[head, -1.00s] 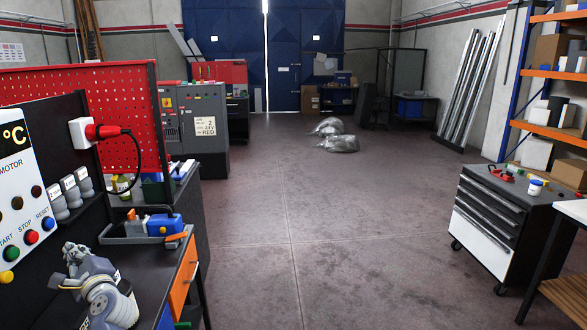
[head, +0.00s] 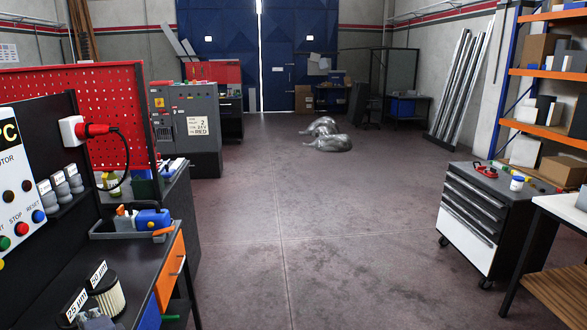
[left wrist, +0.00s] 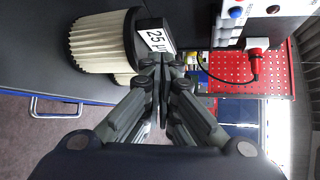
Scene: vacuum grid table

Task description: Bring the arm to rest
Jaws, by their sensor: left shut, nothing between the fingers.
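My left gripper (left wrist: 160,62) is shut and empty in the left wrist view, its fingertips together. They are close to a cream pleated filter (left wrist: 95,40) with a black end and a "25 µm" label; whether they touch it cannot be told. In the head view only a grey bit of my left gripper or wrist (head: 97,321) shows at the bottom left edge. There it is in front of the filters, where the "25 µm" label (head: 76,306) and a filter labelled "50 µm" (head: 108,296) stand on the dark bench. My right gripper is in neither view.
The bench carries a control panel (head: 18,195) with buttons, a red pegboard (head: 60,88) and a grey tray (head: 130,231) with a blue item. A drawer cart (head: 478,215) stands at the right. The floor between is clear, with silvery bags (head: 327,142) farther back.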

